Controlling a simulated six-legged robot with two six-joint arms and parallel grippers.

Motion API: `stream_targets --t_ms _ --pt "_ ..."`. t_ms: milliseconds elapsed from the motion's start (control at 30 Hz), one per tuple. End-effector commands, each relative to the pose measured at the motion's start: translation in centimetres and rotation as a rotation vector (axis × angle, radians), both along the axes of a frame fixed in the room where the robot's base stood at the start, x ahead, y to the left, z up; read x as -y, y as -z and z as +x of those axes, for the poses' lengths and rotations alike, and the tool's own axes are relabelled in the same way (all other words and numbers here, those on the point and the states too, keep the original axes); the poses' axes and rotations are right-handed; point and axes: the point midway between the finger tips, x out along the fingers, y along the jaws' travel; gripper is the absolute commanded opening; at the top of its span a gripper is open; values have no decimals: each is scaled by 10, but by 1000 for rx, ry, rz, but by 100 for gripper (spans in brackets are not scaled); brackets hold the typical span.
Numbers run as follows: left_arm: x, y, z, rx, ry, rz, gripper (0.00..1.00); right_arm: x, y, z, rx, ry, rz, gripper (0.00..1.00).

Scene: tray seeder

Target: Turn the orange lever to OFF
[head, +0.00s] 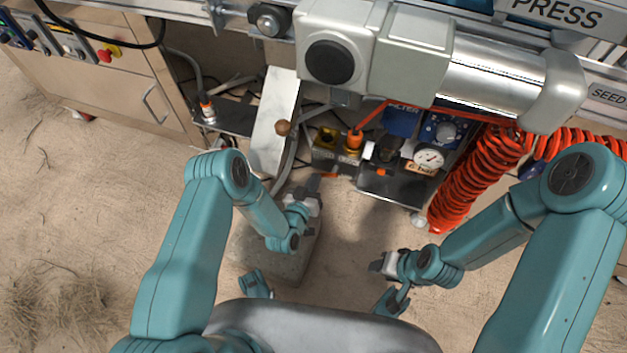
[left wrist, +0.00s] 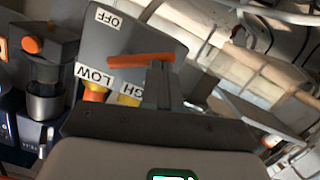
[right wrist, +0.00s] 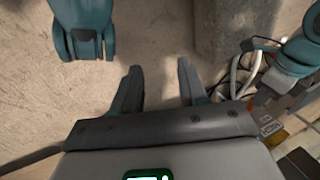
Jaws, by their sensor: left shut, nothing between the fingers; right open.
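The orange lever (left wrist: 140,60) is a flat bar lying across a grey plate (left wrist: 147,28) in the left wrist view. The plate carries labels OFF (left wrist: 103,18), LOW (left wrist: 95,76) and HIGH (left wrist: 130,93); HIGH is partly hidden by my fingers. My left gripper (left wrist: 160,66) is shut and empty, its tips at the lever's right part; I cannot tell whether they touch. In the head view the lever is a small orange piece (head: 329,176) just beyond the left gripper (head: 313,184). My right gripper (head: 376,266) is open and empty, apart from the lever; its fingers also show in the right wrist view (right wrist: 157,76).
A pressure gauge (head: 429,158) and coiled orange hose (head: 477,175) stand right of the lever. A tilted metal plate (head: 273,125) is left of it. The silver press cylinder (head: 495,75) hangs above. A grey block (head: 290,262) stands under my left arm. Sandy floor lies open in front.

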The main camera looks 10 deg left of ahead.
Motion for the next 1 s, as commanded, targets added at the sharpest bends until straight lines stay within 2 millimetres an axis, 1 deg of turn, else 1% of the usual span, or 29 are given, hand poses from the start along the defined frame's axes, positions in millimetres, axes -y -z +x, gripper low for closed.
stream_targets --t_ms 367,700,833,1000 --pt "4 16 0 1 -4 1 0 1 11 7 25 3 -5 43" --pt "14 27 -2 -1 -3 1 0 2 18 13 43 6 -8 43" --pt "18 31 -3 -7 -3 -31 0 3 20 14 48 6 -9 43" --pt "18 30 -3 -8 -3 -38 0 3 19 15 49 6 -9 43"
